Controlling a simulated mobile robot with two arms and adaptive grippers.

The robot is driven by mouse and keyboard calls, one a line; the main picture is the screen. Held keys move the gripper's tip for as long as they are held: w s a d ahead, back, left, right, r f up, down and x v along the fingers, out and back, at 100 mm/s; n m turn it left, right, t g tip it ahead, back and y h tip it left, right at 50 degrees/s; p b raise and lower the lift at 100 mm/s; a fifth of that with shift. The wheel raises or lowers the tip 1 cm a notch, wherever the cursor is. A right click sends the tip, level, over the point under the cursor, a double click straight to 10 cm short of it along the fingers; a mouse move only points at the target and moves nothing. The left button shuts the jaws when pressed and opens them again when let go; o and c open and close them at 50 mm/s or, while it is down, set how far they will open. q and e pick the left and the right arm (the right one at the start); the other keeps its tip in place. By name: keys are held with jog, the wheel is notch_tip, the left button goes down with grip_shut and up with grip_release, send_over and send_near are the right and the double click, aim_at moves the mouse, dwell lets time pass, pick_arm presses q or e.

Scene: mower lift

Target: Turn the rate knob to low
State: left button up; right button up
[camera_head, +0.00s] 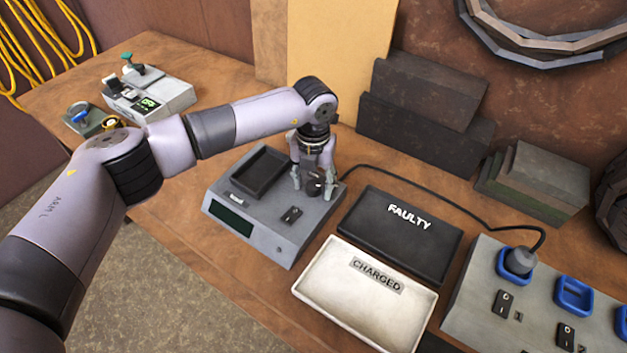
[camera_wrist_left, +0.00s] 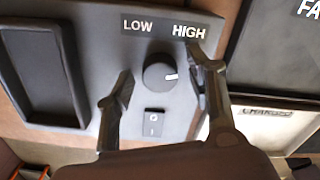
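The rate knob (camera_wrist_left: 158,76) is a round dark knob on a grey charger (camera_head: 290,240). Its white mark points right, on the side of the HIGH label (camera_wrist_left: 188,32); the LOW label (camera_wrist_left: 137,26) is to the left. In the head view the knob (camera_head: 315,187) is partly hidden by the gripper. My left gripper (camera_head: 315,180) is over the charger, pointing down. In the left wrist view its fingers (camera_wrist_left: 162,85) are open, one on each side of the knob, with visible gaps to it. My right gripper is in neither view.
A rocker switch (camera_head: 291,215) sits close to the knob, beside an empty dark tray (camera_head: 262,172). A black FAULTY tray (camera_head: 400,232) and a white CHARGED tray (camera_head: 312,287) stand to the right. A black cable (camera_head: 440,200) runs behind them to a socket strip (camera_head: 475,285).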

pick_arm(q)
jog(key=c, duration=1.1)
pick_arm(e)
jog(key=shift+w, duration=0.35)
pick_arm(q)
jog(key=shift+n, duration=0.3)
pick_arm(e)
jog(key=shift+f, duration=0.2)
pick_arm(q)
jog(key=shift+f+n+b, duration=0.1)
jog(key=shift+n+b, duration=0.7)
jog(key=shift+n, duration=0.1)
jog(key=n+b, duration=0.2)
jog(key=n, duration=0.2)
jog(key=n+b, duration=0.1)
jog(key=n, duration=0.3)
jog(key=shift+b, duration=0.3)
jog(key=shift+n+b, duration=0.6)
jog(key=shift+n, duration=1.2)
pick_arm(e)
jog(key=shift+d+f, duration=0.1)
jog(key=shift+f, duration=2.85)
